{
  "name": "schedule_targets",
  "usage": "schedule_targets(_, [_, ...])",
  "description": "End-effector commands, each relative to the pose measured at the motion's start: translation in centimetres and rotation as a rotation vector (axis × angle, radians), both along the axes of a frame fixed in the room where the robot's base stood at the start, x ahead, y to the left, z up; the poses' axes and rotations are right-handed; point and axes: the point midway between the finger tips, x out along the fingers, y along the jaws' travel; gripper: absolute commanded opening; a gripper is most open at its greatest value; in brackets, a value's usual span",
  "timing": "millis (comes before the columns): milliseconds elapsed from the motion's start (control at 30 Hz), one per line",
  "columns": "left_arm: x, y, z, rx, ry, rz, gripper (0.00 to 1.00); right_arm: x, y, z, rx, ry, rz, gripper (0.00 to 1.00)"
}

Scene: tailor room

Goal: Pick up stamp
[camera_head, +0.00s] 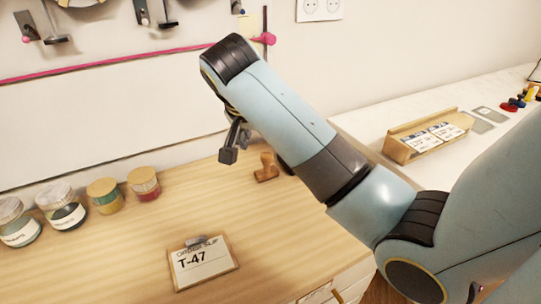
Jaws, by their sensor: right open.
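A wooden stamp (266,168) stands upright on the wooden worktop, with a brown handle and a wider base. My right arm comes in from the right and reaches across above the worktop. My right gripper (232,150) hangs down from the end of the arm, just left of the stamp and apart from it. It is open and seems empty; part of it is hidden behind the arm. My left gripper is not in view.
Several jars with lids (104,195) stand at the left along the wall. A clipboard labelled T-47 (204,263) lies near the front. A wooden card box (430,137) stands on the white counter at the right. The worktop between jars and stamp is clear.

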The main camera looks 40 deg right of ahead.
Motion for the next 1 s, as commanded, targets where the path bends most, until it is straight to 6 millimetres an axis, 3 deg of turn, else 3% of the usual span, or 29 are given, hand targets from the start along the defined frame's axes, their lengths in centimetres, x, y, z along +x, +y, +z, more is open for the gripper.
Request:
schedule_targets(100, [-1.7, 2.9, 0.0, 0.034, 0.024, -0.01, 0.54, 0.4, -0.9, -1.7, -0.002, 0.002, 0.002, 0.54])
schedule_targets(233, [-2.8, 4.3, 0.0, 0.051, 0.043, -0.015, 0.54, 0.6, -1.3, -2.6, 0.0, 0.0, 0.002, 0.54])
schedule_targets(567, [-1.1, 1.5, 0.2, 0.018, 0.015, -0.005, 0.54, 1.4, -3.3, -6.6, 0.0, 0.002, 0.003, 0.54])
schedule_targets(867, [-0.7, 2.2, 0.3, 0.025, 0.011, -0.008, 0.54, 1.6, -3.6, -7.2, 0.001, -0.001, 0.004, 0.54])
schedule_targets(1000, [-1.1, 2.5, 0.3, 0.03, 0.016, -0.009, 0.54, 1.6, -3.6, -7.2, 0.001, -0.001, 0.004, 0.37])
